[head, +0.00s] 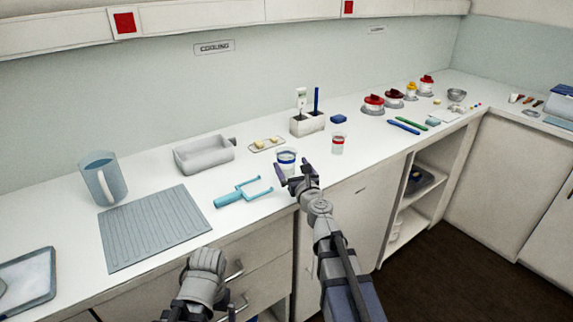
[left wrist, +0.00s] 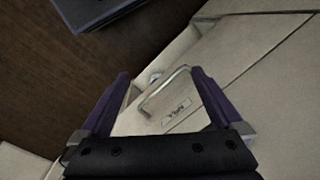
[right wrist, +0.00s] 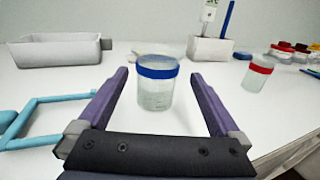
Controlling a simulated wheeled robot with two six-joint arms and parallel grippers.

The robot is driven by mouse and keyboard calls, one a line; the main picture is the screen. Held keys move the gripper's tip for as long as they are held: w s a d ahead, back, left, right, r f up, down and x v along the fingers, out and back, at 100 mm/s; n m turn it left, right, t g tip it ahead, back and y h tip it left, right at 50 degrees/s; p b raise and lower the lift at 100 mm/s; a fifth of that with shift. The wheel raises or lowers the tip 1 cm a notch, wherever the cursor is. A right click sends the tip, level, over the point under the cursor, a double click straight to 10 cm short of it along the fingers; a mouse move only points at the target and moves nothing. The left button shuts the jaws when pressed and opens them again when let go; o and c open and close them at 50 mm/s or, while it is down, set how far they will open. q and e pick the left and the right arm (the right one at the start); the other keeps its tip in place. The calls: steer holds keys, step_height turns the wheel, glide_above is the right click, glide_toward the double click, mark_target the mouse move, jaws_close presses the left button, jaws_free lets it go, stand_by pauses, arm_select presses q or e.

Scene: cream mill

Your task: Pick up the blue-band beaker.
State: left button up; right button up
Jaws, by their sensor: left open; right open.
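The blue-band beaker (head: 286,160) stands upright on the white counter, a clear cup with a blue band near its rim. In the right wrist view the beaker (right wrist: 156,84) appears between the fingers of my right gripper (right wrist: 164,92), slightly beyond or level with their tips; I cannot tell exactly. My right gripper (head: 290,178) is open and empty, just in front of the beaker in the head view. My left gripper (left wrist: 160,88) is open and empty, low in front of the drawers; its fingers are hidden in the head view.
A red-band beaker (head: 338,143) stands to the right. A light-blue forked tool (head: 240,193) lies to the left. A grey tray (head: 204,154), a small dish (head: 267,144) and a white holder (head: 307,123) stand behind. A drawer handle (left wrist: 165,92) is near my left gripper.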

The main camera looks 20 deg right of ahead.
mark_target(284, 155)
steer(key=w, duration=0.5)
steer(key=shift+a+f, duration=0.15)
steer(key=shift+a, duration=0.1)
steer(key=c, duration=1.5)
